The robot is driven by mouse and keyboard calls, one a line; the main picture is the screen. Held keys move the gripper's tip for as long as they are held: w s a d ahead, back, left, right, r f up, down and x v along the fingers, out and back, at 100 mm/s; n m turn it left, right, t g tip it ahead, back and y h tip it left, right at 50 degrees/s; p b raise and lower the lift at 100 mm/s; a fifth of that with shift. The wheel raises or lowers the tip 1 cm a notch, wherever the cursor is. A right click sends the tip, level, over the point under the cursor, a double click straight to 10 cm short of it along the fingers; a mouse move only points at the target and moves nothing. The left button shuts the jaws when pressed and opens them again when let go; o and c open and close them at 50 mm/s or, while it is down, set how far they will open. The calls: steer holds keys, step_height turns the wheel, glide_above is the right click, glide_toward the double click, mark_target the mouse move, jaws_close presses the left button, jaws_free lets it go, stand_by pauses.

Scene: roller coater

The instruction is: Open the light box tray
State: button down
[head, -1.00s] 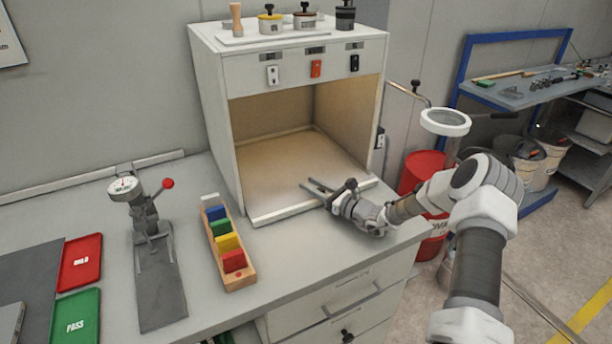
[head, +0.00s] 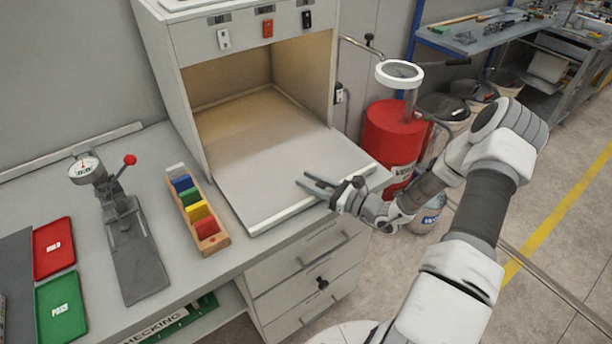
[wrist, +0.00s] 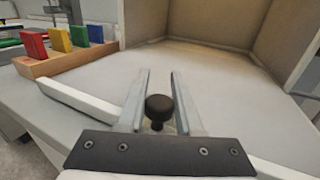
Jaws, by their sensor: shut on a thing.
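The light box (head: 165,75) is a white cabinet with an open, lit front. Its pale tray (head: 255,185) extends out past the opening over the bench, with a raised white lip along the front; the tray floor also shows in the wrist view (wrist: 215,85). A round black knob (wrist: 158,106) is between my fingers in the wrist view. My gripper (head: 308,183) is at the front lip, with its fingers reaching over the tray. It is shut on the knob. In the head view the gripper hides the knob.
A wooden holder with coloured cards (head: 200,222) stands close left of the tray. A dial gauge stand (head: 135,245) and red (head: 53,248) and green (head: 62,308) trays are farther left. A ring magnifier (head: 399,73) and red drum (head: 390,140) are at the right.

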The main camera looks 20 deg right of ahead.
steer(key=c, duration=0.6)
jaws_free()
steer(key=b+v, duration=0.1)
steer(key=v, duration=1.6)
steer(key=shift+d+b, duration=0.25)
steer(key=shift+b, duration=0.15)
steer(key=shift+s, duration=0.1)
